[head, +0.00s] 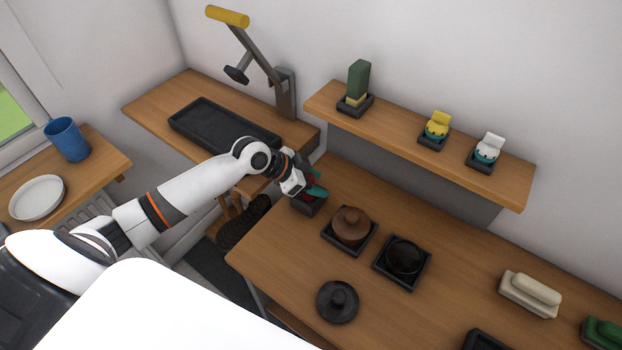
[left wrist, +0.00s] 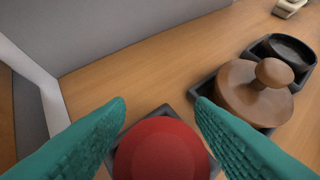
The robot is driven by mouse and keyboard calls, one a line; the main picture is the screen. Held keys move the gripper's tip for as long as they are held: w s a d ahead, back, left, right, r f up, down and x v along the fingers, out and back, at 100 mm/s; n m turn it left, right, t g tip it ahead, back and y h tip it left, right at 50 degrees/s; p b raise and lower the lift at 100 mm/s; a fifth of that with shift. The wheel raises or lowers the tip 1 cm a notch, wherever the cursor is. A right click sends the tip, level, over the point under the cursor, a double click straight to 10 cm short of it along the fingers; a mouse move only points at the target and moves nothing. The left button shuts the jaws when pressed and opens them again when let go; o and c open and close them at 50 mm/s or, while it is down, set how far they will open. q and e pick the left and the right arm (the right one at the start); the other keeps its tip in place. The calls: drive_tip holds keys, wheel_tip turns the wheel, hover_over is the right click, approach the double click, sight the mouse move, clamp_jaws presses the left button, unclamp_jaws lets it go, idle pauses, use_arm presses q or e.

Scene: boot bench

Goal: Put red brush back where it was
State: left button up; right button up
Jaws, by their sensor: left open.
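The red brush shows in the left wrist view as a rounded red top (left wrist: 162,150) at the bottom middle. It sits in a dark square tray (left wrist: 176,111) at the near left end of the bench, and its underside is hidden. My left gripper (left wrist: 160,102) is open, with its two teal fingers on either side of the red top. I cannot tell whether they touch it. In the head view my left gripper (head: 315,190) is over the dark tray (head: 307,208) and covers most of the brush. My right gripper is not in view.
A shelf (head: 390,118) with several small items runs behind.

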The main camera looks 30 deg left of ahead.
use_arm(q)
drive_tip(key=b+v, duration=0.2)
drive_tip(key=v, duration=1)
drive_tip(key=shift+r, duration=0.15)
idle(1.1)
